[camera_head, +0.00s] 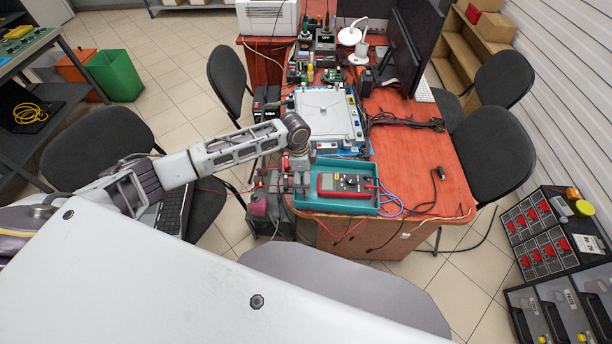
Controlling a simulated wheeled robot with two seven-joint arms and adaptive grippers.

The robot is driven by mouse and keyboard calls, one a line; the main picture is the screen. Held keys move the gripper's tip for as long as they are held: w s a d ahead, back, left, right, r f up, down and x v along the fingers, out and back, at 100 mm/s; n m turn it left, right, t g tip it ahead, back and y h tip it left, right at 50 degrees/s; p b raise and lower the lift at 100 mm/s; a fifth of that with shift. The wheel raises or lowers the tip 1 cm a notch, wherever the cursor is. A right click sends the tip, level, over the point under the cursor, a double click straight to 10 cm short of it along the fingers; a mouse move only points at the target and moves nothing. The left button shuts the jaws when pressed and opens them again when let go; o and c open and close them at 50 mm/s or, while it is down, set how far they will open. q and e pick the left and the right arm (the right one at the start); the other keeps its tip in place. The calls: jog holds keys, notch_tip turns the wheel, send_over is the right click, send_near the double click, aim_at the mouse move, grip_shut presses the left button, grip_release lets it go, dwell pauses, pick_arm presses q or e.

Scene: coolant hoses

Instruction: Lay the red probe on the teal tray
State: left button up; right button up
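The teal tray (338,209) lies at the front left of the red-brown table, with a red multimeter (345,183) in it. A thin red lead (350,235) hangs over the table's front edge below the tray. I cannot pick out the red probe itself; it is too small or hidden near my gripper. My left gripper (297,181) points down at the tray's left end, close to its left wall. Its fingers are too small and partly covered to show whether they are open or hold anything. My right gripper is out of view.
A white and blue device (328,115) stands just behind the tray. Blue leads (391,204) curl at the tray's right side, and dark cables (405,121) lie farther back. The tabletop right of the tray (420,165) is mostly clear. Black chairs (228,82) stand around the table.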

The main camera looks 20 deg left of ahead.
pick_arm(q)
jog(key=shift+r, duration=0.15)
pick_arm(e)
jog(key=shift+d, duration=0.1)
pick_arm(q)
jog(key=shift+r, duration=0.55)
notch_tip(320, 180, up, 12)
jog(key=a, duration=0.1)
jog(key=shift+s+a+f, duration=0.2)
jog(key=shift+a, duration=0.2)
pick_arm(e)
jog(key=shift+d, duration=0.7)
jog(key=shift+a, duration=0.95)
